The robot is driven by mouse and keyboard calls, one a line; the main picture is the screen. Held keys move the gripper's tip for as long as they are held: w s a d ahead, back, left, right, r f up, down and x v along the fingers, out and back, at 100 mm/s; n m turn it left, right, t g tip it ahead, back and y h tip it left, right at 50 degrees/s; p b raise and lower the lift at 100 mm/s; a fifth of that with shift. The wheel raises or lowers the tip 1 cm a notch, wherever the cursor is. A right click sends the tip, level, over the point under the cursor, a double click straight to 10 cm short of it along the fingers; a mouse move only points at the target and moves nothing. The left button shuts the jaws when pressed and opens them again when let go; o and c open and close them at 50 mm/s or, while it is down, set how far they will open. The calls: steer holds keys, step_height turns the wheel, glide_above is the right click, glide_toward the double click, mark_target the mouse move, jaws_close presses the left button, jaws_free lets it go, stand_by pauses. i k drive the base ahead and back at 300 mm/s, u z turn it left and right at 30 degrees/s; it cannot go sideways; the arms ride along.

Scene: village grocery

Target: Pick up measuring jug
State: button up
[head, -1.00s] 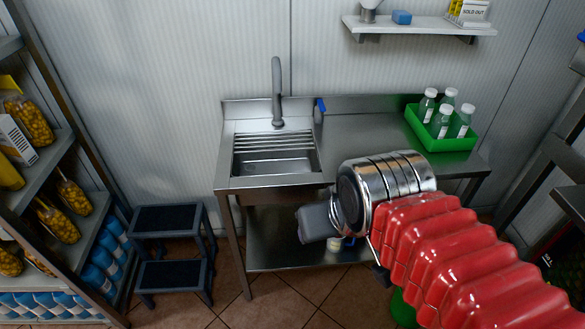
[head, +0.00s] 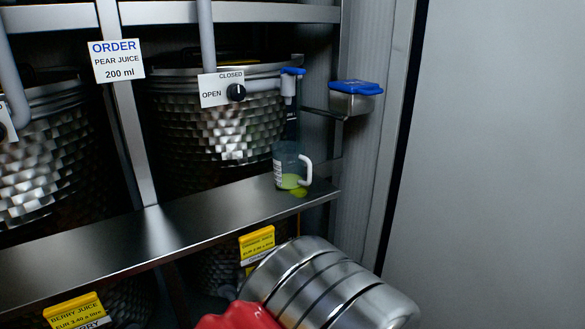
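The measuring jug (head: 287,158) stands upright on the metal shelf under a blue-topped tap (head: 290,85). It is clear, with a white handle on its right side and a white scale on its left. A little yellow-green liquid lies in its bottom. A small yellow-green spill shows on the shelf edge beside its base. My arm reaches in at the bottom of the head view, below the shelf and apart from the jug. My gripper itself is out of view.
Dimpled metal tanks (head: 215,125) stand behind the shelf (head: 150,228). An order sign (head: 117,61) reads pear juice, 200 ml. A knob (head: 236,92) carries open and closed labels. A blue-lidded container (head: 354,98) sits on a bracket right of the tap. The shelf left of the jug is clear.

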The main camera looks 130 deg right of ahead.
mark_target(289, 159)
steer(key=z, duration=4.7)
